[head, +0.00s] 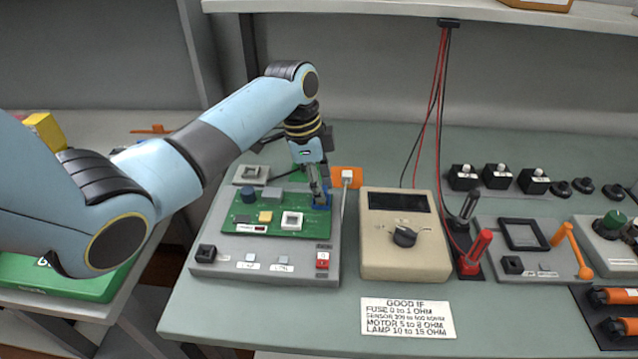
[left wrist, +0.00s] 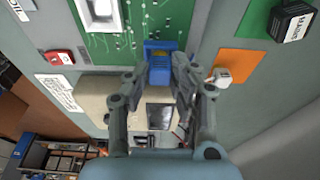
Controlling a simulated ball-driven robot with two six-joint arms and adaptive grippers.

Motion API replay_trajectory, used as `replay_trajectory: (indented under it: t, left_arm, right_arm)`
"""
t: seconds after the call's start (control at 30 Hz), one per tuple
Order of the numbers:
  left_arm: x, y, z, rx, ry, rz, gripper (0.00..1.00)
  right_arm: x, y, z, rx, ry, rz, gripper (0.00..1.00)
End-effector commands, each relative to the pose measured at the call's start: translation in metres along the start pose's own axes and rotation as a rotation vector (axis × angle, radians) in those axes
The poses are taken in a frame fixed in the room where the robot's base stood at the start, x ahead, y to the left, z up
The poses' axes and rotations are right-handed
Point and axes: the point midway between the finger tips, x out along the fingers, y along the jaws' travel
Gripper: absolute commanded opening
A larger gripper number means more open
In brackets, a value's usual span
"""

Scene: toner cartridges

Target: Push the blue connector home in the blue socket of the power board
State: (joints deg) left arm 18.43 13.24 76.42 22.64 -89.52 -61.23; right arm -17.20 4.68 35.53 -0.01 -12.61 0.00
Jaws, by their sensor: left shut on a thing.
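The green power board (head: 250,218) lies on a grey fixture. Its blue socket (head: 326,200) is at the right edge of the board, partly hidden by the fingers. My left gripper (head: 319,188) reaches down over that socket. In the left wrist view the socket (left wrist: 160,47) shows just beyond the fingertips. The left gripper (left wrist: 159,70) is shut on a blue piece between its fingers, the blue connector (left wrist: 160,76). The connector is at the socket's mouth; I cannot tell how deep it sits. My right gripper is not in view.
A beige meter (head: 404,258) stands right of the fixture. Red and black leads (head: 436,95) hang behind it.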

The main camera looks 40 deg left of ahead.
Motion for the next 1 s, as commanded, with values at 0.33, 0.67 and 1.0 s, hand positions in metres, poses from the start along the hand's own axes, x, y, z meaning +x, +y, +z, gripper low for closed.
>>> replay_trajectory:
  t: [0.33,0.67,1.0]
  left_arm:
    - [0.004,0.001,0.001,-0.001,-0.001,0.003,0.00]
    - [0.004,0.001,0.001,-0.001,-0.001,0.002,0.50]
    - [-0.017,-0.001,0.001,0.000,-0.001,-0.002,0.50]
  right_arm:
    - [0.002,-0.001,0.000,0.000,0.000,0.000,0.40]
    - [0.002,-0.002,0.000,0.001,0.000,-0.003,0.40]
    - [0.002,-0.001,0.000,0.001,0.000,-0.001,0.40]
